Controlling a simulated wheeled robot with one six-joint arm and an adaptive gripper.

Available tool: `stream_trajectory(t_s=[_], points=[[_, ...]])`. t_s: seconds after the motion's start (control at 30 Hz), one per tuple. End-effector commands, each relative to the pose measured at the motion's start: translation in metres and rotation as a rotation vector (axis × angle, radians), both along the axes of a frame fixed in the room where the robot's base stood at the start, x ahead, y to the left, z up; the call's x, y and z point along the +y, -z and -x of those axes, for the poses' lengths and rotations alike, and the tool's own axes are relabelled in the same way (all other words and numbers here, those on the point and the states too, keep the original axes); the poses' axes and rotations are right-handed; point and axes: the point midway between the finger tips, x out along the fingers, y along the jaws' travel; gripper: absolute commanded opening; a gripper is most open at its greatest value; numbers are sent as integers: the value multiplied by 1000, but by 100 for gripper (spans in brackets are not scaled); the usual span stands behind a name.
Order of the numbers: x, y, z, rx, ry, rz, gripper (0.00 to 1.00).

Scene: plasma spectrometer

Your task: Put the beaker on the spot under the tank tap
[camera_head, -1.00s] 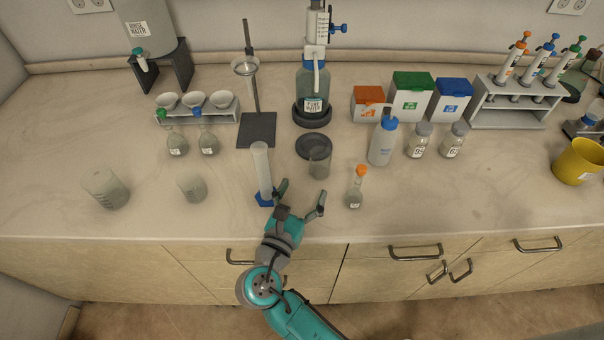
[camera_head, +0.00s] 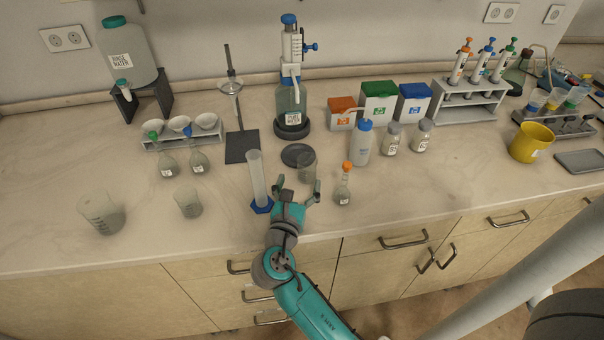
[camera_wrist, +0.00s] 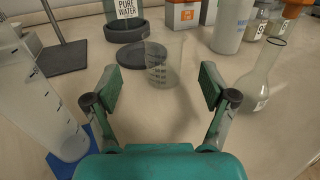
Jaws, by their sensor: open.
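A clear glass beaker (camera_head: 306,167) stands upright on the counter, at the front right edge of a dark round disc (camera_head: 297,153). In the wrist view the beaker (camera_wrist: 163,62) is ahead of my gripper, between the lines of its fingers. My gripper (camera_head: 298,185) is open and empty, just in front of the beaker and low over the counter. The rinse water tank (camera_head: 127,55) stands on a dark stand at the back left, with its tap (camera_head: 122,87) facing forward. No marked spot can be made out under the tap.
A measuring cylinder (camera_head: 257,180) is close left of my gripper, and an orange-capped flask (camera_head: 344,187) close right. Two more beakers stand at the left, one larger (camera_head: 101,212) and one smaller (camera_head: 188,204). Stoppered flasks (camera_head: 198,158) and a funnel rack stand before the tank.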

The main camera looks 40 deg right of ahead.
Motion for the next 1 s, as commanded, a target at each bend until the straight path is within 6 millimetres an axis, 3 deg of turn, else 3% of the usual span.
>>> stream_trajectory(t_s=[0.7,1.0], points=[[-68,-2,-39,0,1,0,83],[-71,-1,-42,0,-1,0,83]])
